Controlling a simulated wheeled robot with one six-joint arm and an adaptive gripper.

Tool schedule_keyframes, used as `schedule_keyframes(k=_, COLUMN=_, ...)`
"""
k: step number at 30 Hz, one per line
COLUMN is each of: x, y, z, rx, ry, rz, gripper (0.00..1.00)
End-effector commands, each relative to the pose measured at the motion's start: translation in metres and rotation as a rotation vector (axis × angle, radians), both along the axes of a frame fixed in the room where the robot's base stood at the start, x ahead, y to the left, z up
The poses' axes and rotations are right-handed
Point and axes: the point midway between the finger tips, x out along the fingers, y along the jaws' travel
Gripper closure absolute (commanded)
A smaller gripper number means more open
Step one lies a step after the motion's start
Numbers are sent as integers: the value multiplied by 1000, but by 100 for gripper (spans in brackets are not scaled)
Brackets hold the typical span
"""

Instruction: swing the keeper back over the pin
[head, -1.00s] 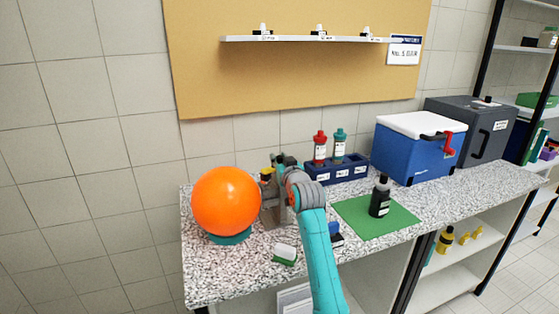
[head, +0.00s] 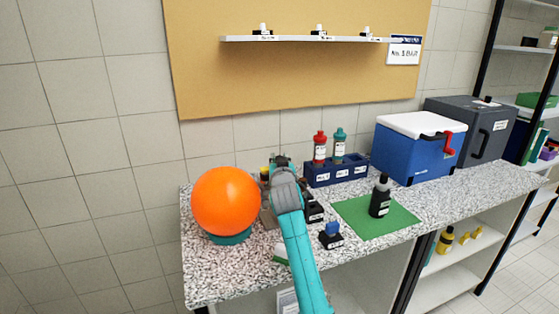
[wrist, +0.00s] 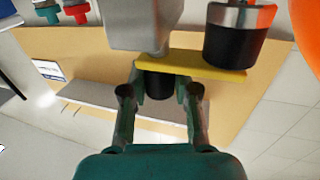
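A flat yellow bar (wrist: 218,71), which looks like the keeper, shows in the wrist view. It runs beside a grey block (wrist: 138,22) and a silver-and-black cylinder (wrist: 238,42). A short black knob (wrist: 160,84) is at the bar's left end. My gripper (wrist: 161,90) has one finger on each side of this knob and appears shut on it. In the head view my gripper (head: 280,160) is at the stand just right of the orange ball, and my wrist hides most of the stand. I cannot make out the pin.
The large orange ball (head: 225,200) is close on the left. A blue rack (head: 337,172) with red-capped and teal-capped bottles stands behind to the right. A small blue-topped block (head: 331,236), a green mat (head: 376,217) with a dark bottle (head: 380,196), and a blue cooler (head: 410,155) are farther right.

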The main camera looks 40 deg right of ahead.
Motion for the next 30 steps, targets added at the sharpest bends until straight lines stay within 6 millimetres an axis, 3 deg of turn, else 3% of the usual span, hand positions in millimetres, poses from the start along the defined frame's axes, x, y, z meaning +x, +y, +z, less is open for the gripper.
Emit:
schedule_keyframes(k=1, x=0, y=0, z=0, rx=1, ry=1, rz=0, gripper=53)
schedule_keyframes(k=2, x=0, y=0, z=0, rx=1, ry=1, rz=0, gripper=47)
schedule_keyframes(k=14, x=-5, y=3, z=0, rx=-1, ry=-1, rz=1, gripper=47)
schedule_keyframes(k=30, x=-84, y=53, z=-1, rx=-1, ry=1, rz=2, gripper=47)
